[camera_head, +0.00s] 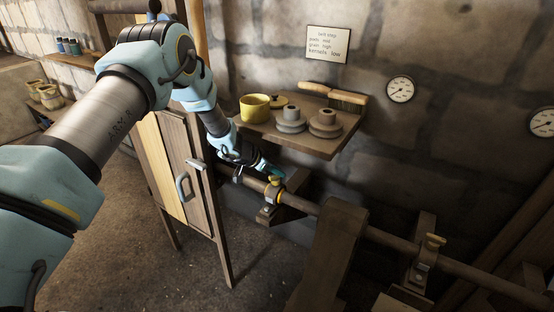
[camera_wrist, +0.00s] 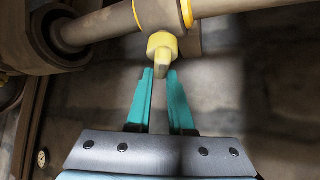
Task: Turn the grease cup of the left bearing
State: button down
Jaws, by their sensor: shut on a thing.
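The left bearing (camera_head: 268,213) sits on the long shaft (camera_head: 308,207), and its yellow grease cup (camera_head: 275,181) stands on top. My gripper (camera_head: 282,174) reaches the cup from the back left. In the wrist view the yellow grease cup (camera_wrist: 160,42) hangs from the collar on the shaft (camera_wrist: 100,24). The teal fingers of my gripper (camera_wrist: 160,76) are closed on the narrow tab of the cup, one on each side. The right bearing (camera_head: 420,270) also carries a yellow grease cup (camera_head: 436,240).
A wooden shelf (camera_head: 318,150) with a yellow pot, stepped pulleys and a brush is close above my gripper. A wooden cabinet (camera_head: 176,160) stands left of it. Gauges (camera_head: 400,89) and a sign hang on the wall.

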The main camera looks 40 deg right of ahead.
jog(key=shift+m+g+p, duration=0.7)
jog(key=shift+m+p, duration=0.25)
jog(key=shift+m, duration=0.05)
jog(key=c, duration=0.8)
grip_release()
